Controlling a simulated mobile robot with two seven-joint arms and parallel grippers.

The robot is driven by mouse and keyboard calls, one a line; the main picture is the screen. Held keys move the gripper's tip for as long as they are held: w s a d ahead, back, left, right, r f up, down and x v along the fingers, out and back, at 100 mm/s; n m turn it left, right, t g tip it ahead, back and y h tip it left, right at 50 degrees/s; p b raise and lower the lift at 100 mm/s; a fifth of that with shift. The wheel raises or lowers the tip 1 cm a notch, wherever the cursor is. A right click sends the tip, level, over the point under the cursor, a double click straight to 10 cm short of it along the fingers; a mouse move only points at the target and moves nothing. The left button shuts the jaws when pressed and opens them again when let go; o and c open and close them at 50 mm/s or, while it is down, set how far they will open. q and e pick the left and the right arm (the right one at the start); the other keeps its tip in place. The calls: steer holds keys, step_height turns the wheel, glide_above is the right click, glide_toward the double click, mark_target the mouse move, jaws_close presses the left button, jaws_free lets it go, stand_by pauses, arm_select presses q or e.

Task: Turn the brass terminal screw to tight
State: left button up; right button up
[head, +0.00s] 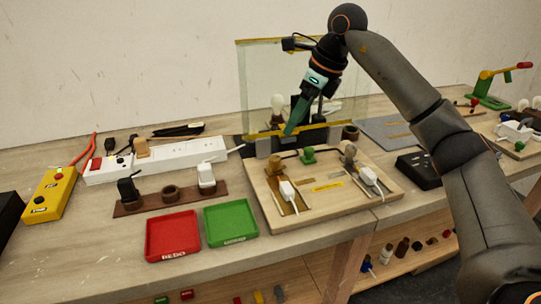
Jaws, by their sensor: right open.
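The wooden wiring board (330,206) lies on the bench a little right of the middle. The brass terminal screw (275,163) stands at its back left, with a brass plate and a white plug in front of it. A green terminal (308,156) and a silver-grey terminal (349,150) stand to its right. How tight the brass screw is cannot be made out. My right gripper (291,128) is open and points down above the back of the board, apart from the brass screw. My left gripper is out of view.
A clear panel (262,85) with yellow edging stands behind the board. A red tray (172,236) and a green tray (231,222) lie to the left. A white power strip (160,160) and a yellow box (50,194) are further left. A black box (418,170) sits to the right.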

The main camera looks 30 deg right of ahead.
mark_target(276, 158)
steer(key=b+x, duration=0.1)
steer(key=x, duration=1)
steer(key=shift+a+f, duration=0.2)
steer(key=shift+f, duration=0.15)
jaws_close()
